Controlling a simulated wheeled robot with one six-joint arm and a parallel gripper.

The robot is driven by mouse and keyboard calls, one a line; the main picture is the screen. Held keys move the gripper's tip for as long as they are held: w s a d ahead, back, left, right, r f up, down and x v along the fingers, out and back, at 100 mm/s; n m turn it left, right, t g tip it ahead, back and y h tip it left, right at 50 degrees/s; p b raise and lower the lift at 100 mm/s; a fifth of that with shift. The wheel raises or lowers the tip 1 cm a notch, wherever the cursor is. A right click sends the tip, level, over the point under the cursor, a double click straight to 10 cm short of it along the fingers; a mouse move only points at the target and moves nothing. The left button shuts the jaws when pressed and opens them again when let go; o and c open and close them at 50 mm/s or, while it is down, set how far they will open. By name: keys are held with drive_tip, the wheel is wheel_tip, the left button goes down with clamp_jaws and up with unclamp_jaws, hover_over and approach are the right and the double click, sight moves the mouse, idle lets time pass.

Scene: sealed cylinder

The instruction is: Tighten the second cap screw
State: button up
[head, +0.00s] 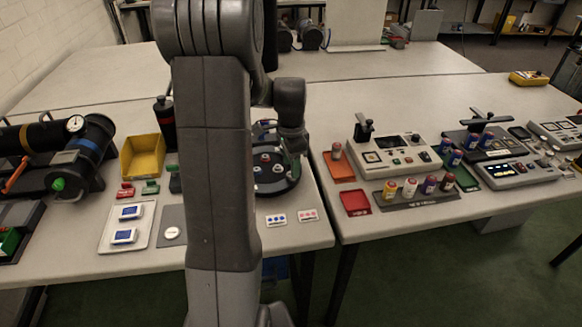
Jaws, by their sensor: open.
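A round black fixture (272,186) stands near the front edge of the left table, partly hidden behind my arm. Which one is the second cap screw I cannot tell. My gripper (294,150) points down over the right rear part of the fixture. It is open, but its fingertips are small and dark against the fixture. Whether they touch a screw cannot be seen.
Left of my arm are a yellow bin (143,156), a tray with two blue-screened devices (113,239) and dark cylinders (83,152). The right table holds consoles (393,157) and a rack of small bottles (418,201).

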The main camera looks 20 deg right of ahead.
wheel_tip(320, 180, up, 12)
idle(0.3)
drive_tip(key=shift+f, duration=0.1)
wheel_tip(320, 180, down, 14)
idle(0.6)
